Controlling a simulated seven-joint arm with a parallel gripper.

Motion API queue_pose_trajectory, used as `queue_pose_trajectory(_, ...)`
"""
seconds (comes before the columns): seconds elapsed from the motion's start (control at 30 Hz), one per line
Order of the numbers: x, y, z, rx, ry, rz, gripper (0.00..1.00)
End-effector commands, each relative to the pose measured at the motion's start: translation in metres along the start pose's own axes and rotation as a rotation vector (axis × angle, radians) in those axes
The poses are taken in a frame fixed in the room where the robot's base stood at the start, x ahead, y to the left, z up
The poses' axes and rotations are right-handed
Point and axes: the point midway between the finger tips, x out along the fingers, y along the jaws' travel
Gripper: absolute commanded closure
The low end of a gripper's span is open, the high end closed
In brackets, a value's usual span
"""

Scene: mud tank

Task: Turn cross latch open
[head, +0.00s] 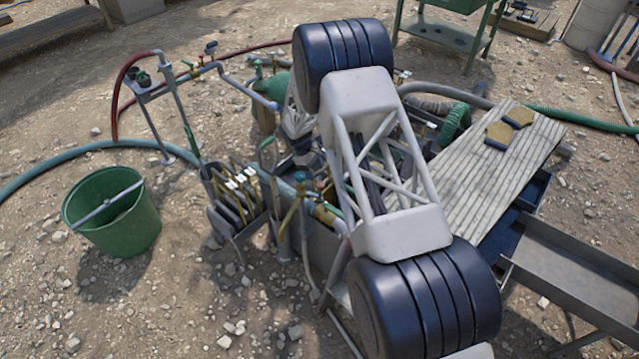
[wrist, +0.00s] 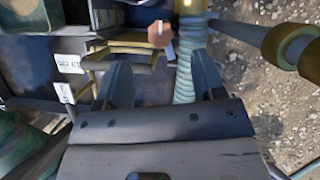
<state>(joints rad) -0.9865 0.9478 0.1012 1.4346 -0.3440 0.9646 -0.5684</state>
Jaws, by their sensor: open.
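My gripper (wrist: 160,82) is open in the wrist view, its two dark fingers spread apart with nothing held between them. Just beyond the fingertips is a small copper-brown knob-like piece (wrist: 159,37) with a pale bar beside it. I cannot tell whether this piece is the cross latch. It appears a little beyond the fingers, with no clear contact. In the head view my arm covers much of the machine, and the fingertips cannot be made out clearly.
Labelled yellow frames (head: 238,187) stand in a rack on the left. A green bucket (head: 112,212) and a slatted board (head: 475,185) flank the machine. Gravel ground is open at front left.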

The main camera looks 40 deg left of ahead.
Motion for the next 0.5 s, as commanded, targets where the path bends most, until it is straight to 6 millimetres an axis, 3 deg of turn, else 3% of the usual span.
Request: queue_pose_trajectory(0.5, 0.058, 0.0, 0.0, 0.0, -0.001, -0.001, 0.37)
